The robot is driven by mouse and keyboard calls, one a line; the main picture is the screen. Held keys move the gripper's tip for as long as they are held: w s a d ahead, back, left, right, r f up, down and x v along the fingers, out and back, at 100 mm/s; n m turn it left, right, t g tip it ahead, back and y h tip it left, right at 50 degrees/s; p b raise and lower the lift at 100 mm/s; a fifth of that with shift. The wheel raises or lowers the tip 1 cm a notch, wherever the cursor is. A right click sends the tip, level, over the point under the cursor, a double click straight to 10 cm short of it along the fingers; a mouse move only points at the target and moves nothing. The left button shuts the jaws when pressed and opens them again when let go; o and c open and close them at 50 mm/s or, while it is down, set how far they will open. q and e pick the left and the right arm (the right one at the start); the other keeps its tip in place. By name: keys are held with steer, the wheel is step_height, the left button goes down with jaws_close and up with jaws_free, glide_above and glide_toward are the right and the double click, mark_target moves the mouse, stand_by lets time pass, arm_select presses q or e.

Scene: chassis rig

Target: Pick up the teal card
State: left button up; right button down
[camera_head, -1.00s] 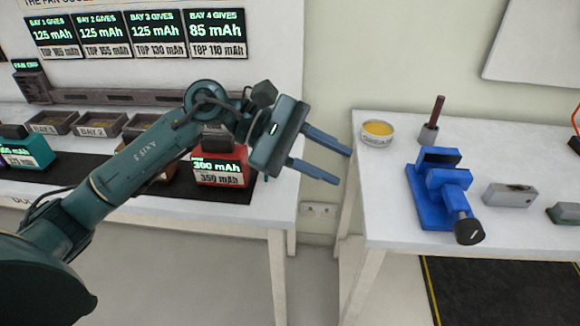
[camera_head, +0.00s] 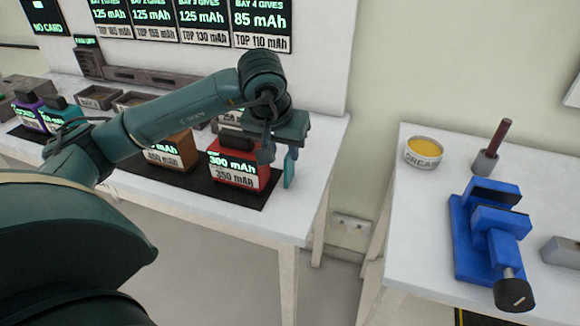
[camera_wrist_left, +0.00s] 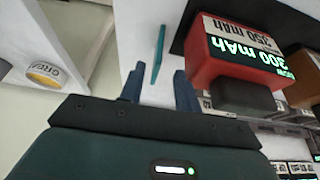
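A thin teal card (camera_wrist_left: 157,55) shows nearly edge-on in the left wrist view, over the white table beside the red pack. My left gripper (camera_wrist_left: 157,82) is open, its two fingers apart with the card ahead of the gap between them. I see no finger touching the card. In the head view my left gripper (camera_head: 277,158) points down at the right end of the left table. A teal strip (camera_head: 290,169) shows there by its fingers; I cannot tell how much of it is card or finger. My right gripper is not in view.
The red 300 mAh pack (camera_head: 236,167) stands on a black mat (camera_head: 205,189) close beside the gripper. An orange pack (camera_head: 175,152) is left of it. Across a gap, the right table (camera_head: 405,195) holds a grease tin (camera_head: 424,153) and a blue vise (camera_head: 488,235).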

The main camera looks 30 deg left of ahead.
mark_target(287, 156)
arm_select(q)
steer(key=x, duration=0.5)
steer(key=shift+w+d+f, duration=0.1)
steer(key=shift+w+f, duration=0.15)
steer(key=shift+w, duration=0.1)
jaws_close()
